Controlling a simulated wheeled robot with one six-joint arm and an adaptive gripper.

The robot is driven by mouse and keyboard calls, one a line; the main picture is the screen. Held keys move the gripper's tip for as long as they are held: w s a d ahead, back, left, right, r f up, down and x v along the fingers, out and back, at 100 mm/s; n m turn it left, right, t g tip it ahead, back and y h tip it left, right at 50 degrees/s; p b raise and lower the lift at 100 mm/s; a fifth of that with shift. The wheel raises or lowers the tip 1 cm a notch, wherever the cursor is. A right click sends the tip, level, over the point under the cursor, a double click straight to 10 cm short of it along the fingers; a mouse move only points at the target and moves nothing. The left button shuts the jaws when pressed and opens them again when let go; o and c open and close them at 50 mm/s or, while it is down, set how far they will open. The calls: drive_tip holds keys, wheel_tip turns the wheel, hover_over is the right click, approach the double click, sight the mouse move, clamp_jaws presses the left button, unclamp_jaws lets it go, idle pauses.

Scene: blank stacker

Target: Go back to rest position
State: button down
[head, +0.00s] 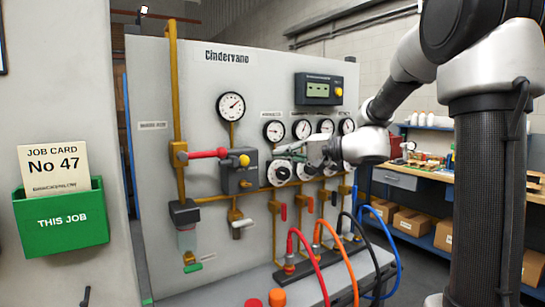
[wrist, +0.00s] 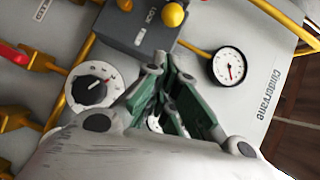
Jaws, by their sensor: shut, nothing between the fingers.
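My gripper (head: 284,150) is shut and empty in front of the grey Cindervane panel (head: 255,85), reaching in from the right in the head view. Its green and grey fingers (wrist: 168,100) also show in the wrist view, closed together, with the panel behind them. In the head view it is near the lower row of dials, just right of the grey box with the yellow knob (head: 244,160). I cannot tell whether the fingertips touch the panel. My arm covers part of the panel's right side.
A red-handled valve (head: 207,153) sits left of the box. Red, orange and blue hoses (head: 312,262) loop out low in front. A workbench (head: 420,175) with cartons below stands at the right. A green job card holder (head: 60,218) hangs at the left.

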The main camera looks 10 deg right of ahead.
drive_tip(key=v, duration=0.7)
drive_tip(key=s+d+f+g+h, duration=0.2)
drive_tip(key=s+f+g+h, duration=0.1)
drive_tip(key=s+f, duration=0.4)
drive_tip(key=s+d+f+g+h, duration=0.3)
drive_tip(key=s+f, duration=0.3)
drive_tip(key=f, duration=0.1)
drive_tip(key=s+d+n+h, duration=0.2)
drive_tip(key=s+n+h, duration=0.1)
drive_tip(key=s, duration=0.4)
drive_tip(key=s+d+n+h, duration=0.2)
drive_tip(key=s+n+h, duration=0.1)
drive_tip(key=s, duration=0.4)
drive_tip(key=shift+d+r+h, duration=0.25)
drive_tip(key=shift+r+h, duration=0.15)
drive_tip(key=shift+r, duration=0.1)
drive_tip(key=shift+s+f, duration=0.1)
idle(0.7)
